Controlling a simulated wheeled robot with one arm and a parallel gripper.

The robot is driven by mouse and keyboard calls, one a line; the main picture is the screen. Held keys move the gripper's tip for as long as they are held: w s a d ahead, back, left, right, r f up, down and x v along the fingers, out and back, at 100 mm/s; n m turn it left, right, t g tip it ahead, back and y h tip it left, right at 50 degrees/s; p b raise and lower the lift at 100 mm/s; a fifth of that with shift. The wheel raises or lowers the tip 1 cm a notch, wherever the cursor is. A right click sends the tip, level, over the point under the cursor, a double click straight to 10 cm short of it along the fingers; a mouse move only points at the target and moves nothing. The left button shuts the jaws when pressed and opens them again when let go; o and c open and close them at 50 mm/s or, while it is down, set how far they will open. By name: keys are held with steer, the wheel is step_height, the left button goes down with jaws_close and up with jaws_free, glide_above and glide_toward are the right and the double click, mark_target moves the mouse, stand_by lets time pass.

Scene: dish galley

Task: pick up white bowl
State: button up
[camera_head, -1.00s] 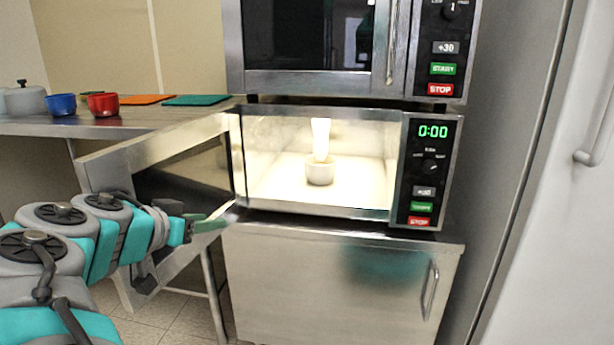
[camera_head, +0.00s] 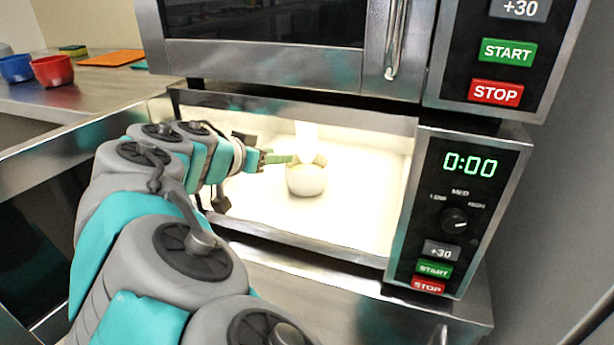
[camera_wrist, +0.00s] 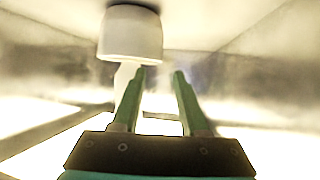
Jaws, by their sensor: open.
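The white bowl (camera_head: 306,182) stands upright on the floor of the lit lower microwave (camera_head: 365,185), whose door is open. My gripper (camera_head: 282,159) reaches into the cavity from the left, with its green fingertips close to the bowl's left rim. In the wrist view, the gripper (camera_wrist: 160,72) has its two green fingers spread with nothing between them. The bowl (camera_wrist: 130,35) shows there just beyond the left fingertip, off to the left of the gap. I cannot tell whether a fingertip touches the bowl.
A second microwave (camera_head: 270,55) sits right above. The lower microwave's control panel (camera_head: 455,215) bounds the opening on the right. Red (camera_head: 53,70) and blue (camera_head: 16,68) bowls and an orange board (camera_head: 110,58) lie on the counter at left.

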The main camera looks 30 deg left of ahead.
steer(key=x, duration=0.2)
steer(key=p+x, duration=0.1)
steer(key=x, duration=0.2)
steer(key=shift+s+f, duration=0.2)
steer(key=shift+f, duration=0.05)
jaws_close()
stand_by(1.1)
